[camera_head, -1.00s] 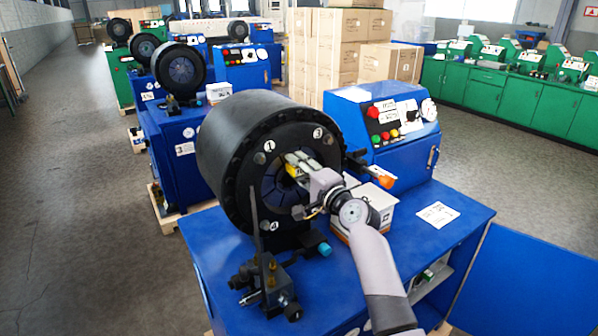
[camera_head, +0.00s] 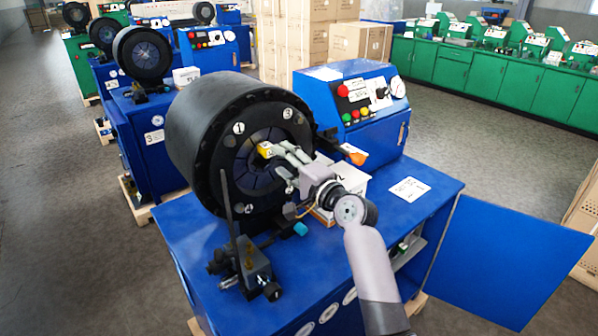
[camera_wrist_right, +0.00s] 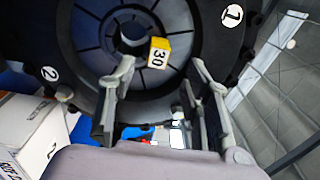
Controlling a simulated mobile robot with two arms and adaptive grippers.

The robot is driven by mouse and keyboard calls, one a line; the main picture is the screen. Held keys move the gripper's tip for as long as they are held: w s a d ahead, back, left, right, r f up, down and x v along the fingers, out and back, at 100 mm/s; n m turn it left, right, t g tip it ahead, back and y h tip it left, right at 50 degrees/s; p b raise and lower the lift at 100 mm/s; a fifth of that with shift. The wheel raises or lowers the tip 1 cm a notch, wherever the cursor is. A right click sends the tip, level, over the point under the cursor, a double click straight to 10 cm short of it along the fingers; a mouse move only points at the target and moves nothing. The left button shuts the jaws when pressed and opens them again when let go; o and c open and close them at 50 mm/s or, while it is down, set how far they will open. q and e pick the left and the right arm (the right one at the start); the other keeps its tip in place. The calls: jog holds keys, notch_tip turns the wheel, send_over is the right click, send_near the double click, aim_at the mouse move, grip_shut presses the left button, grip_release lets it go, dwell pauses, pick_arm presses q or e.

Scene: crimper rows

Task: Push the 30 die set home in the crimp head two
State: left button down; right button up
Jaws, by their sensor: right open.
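The 30 die set is a small yellow block (camera_head: 265,150) at the upper part of the bore of the near crimp head (camera_head: 205,125). In the right wrist view its face with "30" (camera_wrist_right: 158,52) shows beside the round central hole. How deep it sits is hard to tell. My right gripper (camera_head: 282,162) is in front of the crimp head, just right of the block. In the wrist view its two fingers (camera_wrist_right: 155,112) are spread and empty, with the block ahead between them and apparently apart. My left gripper is not in view.
A blue control box (camera_head: 365,95) and a white carton (camera_head: 345,182) stand right of the head. A lever with an orange tip (camera_head: 355,157) juts out near my wrist. A black fixture with an upright rod (camera_head: 245,265) stands in front. More crimpers stand behind.

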jog(key=v, duration=0.5)
jog(key=shift+s+d, duration=0.25)
jog(key=shift+s, duration=0.05)
